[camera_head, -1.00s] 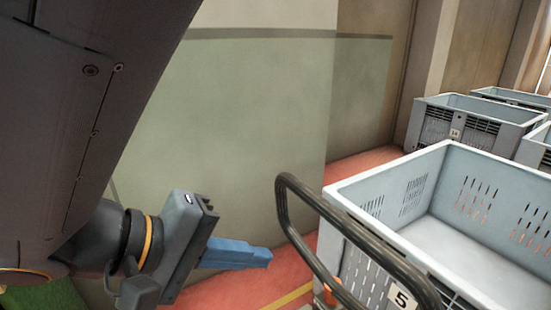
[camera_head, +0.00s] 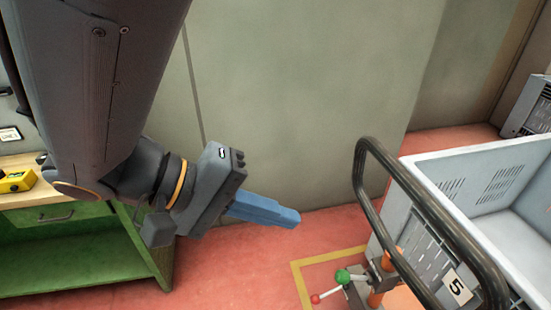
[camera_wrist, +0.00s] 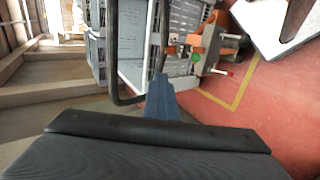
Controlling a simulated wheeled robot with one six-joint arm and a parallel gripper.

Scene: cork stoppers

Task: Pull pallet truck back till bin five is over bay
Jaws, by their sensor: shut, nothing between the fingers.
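The pallet truck's dark looped handle (camera_head: 425,215) stands at the right in the head view, in front of grey bin five (camera_head: 458,287), which carries a "5" label. The handle (camera_wrist: 128,98) and bin (camera_wrist: 185,32) also show in the wrist view. The truck's orange parts and a lever with green and red knobs (camera_head: 343,276) sit low by the handle. A yellow floor line (camera_head: 303,278) marks a corner, probably of the bay, beside the truck. My gripper (camera_head: 290,216) is shut and empty, left of the handle and apart from it. Its blue fingers (camera_wrist: 162,98) show in the wrist view.
A green workbench (camera_head: 80,245) with a wooden top stands at the left, with a yellow device (camera_head: 17,181) on it. A grey wall (camera_head: 290,100) rises behind my gripper. Another grey bin (camera_head: 530,115) is at the far right. Red floor (camera_head: 240,270) is clear between bench and truck.

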